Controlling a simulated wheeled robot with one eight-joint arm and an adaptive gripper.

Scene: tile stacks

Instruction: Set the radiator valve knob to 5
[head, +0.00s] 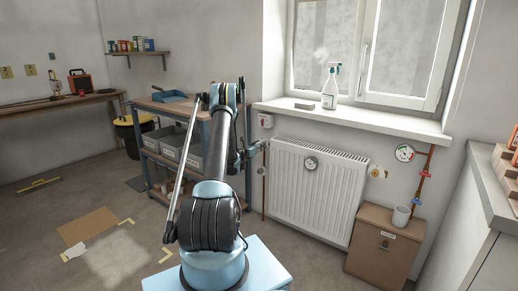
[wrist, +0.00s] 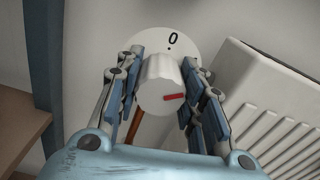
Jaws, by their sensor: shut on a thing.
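The radiator valve knob (wrist: 158,88) is white and ribbed, with a red mark on its face pointing to the right in the wrist view. Behind it is a round pale dial plate (wrist: 190,46) with a "0" and a small dot at the top; no other number is readable. My gripper (wrist: 162,76) has its fingers on both sides of the knob and is shut on it. In the head view my gripper (head: 258,147) is at the left end of the white radiator (head: 300,190), and the knob cannot be made out there.
The radiator (wrist: 262,105) stands close on the right in the wrist view. A copper pipe (wrist: 134,126) runs below the knob. A blue-framed shelf cart (head: 150,150) stands left of my arm.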

